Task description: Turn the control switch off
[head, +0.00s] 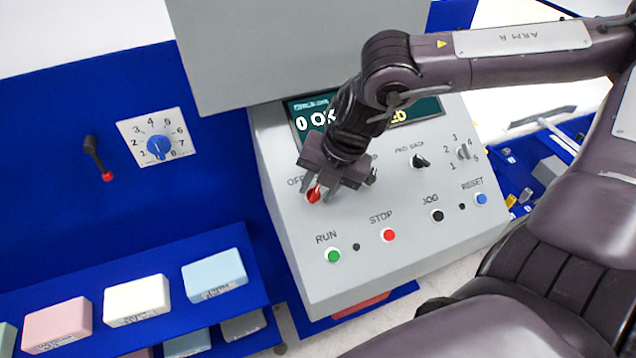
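The control switch (312,195) is a small red knob on the upper left of the grey sloped control panel (345,280), beside a partly covered label beginning "OF". My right gripper (322,192) is over it, with its fingers pointing down at the panel. The fingers appear to be on either side of the red knob. Whether they touch it, and how far apart they are, I cannot tell. The rest of the switch label is hidden behind the gripper. My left gripper is not in view.
The panel carries a green RUN button (333,255), a red STOP button (388,235), a black JOG button (437,215) and a blue RESET button (481,198). My arm partly covers the display (428,107). Foam blocks (137,300) lie on a blue shelf at left.

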